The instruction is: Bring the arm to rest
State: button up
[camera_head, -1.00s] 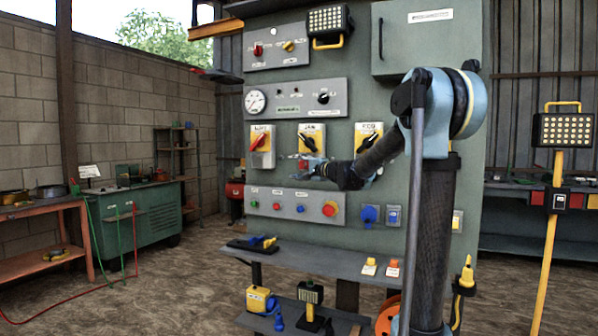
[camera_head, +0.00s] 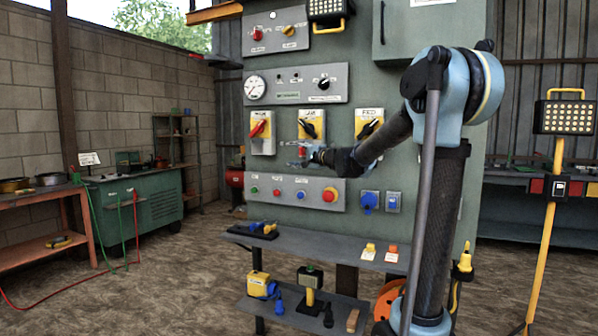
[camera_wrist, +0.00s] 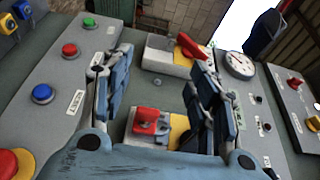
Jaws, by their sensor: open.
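My gripper (camera_head: 300,156) is in front of the green control panel (camera_head: 232,0), just below the middle yellow switch (camera_head: 311,124) with a black handle. In the wrist view its two fingers (camera_wrist: 160,75) stand well apart, with nothing held between them. A red block (camera_wrist: 149,121) on a white and yellow plate shows between the fingers, apart from them as far as I can tell. The left switch (camera_head: 261,131) has a red handle, which also shows past the fingers in the wrist view (camera_wrist: 190,46). My arm reaches in from the right, elbow bent.
A grey button strip (camera_head: 264,205) with a red emergency button (camera_head: 330,195) lies just below my gripper. A grey shelf (camera_head: 325,254) juts out lower down. A yellow lamp stand (camera_head: 546,245) is at the right.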

jog(key=s+d+f+n+g+h, duration=0.2)
jog(key=s+d+f+n+g, duration=0.15)
jog(key=s+f, duration=0.5)
jog(key=s+d+f+n+g+h, duration=0.2)
jog(key=s+d+f+n, duration=0.3)
jog(key=s, duration=0.7)
jog(key=s+d+f+g+h, duration=0.2)
jog(key=s+d+f+h, duration=0.2)
jog(key=s+d+f, duration=0.6)
jog(key=s+d+f+g+h, duration=0.2)
jog(key=s+d+f+h, duration=0.3)
jog(key=s+d+f, duration=0.5)
jog(key=s+f, duration=0.4)
jog(key=s, duration=0.1)
jog(key=shift+f, duration=0.15)
jog(key=shift+w+f+g, duration=0.2)
jog(key=shift+w+g, duration=0.05)
jog(key=shift+w, duration=0.2)
